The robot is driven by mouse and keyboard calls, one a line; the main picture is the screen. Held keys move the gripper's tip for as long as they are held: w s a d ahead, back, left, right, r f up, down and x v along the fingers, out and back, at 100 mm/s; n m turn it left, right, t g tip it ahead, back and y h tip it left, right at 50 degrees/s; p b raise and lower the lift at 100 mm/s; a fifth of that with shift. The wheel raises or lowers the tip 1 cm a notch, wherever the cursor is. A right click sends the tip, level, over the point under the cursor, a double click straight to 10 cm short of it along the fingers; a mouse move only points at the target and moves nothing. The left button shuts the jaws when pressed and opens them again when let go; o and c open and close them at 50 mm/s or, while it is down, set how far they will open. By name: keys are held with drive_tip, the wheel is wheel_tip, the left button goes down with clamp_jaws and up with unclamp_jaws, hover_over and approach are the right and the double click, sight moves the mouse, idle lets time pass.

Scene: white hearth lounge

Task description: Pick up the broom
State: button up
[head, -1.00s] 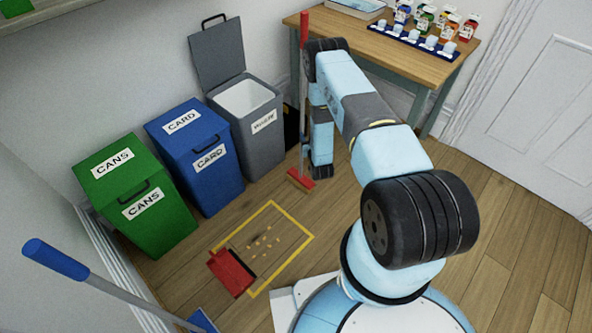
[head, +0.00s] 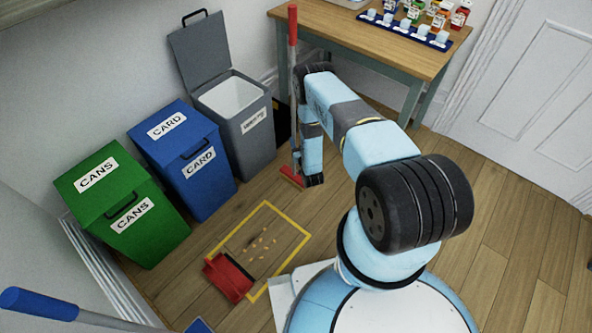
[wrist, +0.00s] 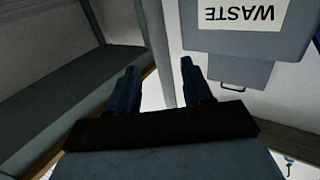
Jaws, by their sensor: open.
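The broom (head: 292,28) stands upright in front of the table's left end. Its handle is red at the top and grey lower down, and its red head (head: 291,176) is on the floor. In the wrist view, my gripper (wrist: 160,76) is open, with two dark fingers apart. A pale grey strip shows between and beyond them; I cannot tell whether it is the broom handle.
The grey waste bin (head: 245,130), lid up, stands left of the broom, beside blue (head: 190,170) and green (head: 125,205) bins. The wooden table (head: 340,22) is behind. A red dustpan (head: 229,279) and crumbs lie by a yellow floor outline. A blue-handled tool (head: 38,304) is lower left.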

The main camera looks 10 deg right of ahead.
sight(294, 135)
drive_tip(key=shift+w+a+f, duration=0.1)
drive_tip(key=shift+w+f, duration=0.05)
drive_tip(key=shift+w, duration=0.9)
drive_tip(key=shift+w+a+f, duration=0.1)
drive_tip(key=shift+w, duration=1)
drive_tip(key=shift+w+a+f, duration=0.1)
drive_tip(key=shift+w+f, duration=0.05)
drive_tip(key=shift+w, duration=0.9)
clamp_jaws()
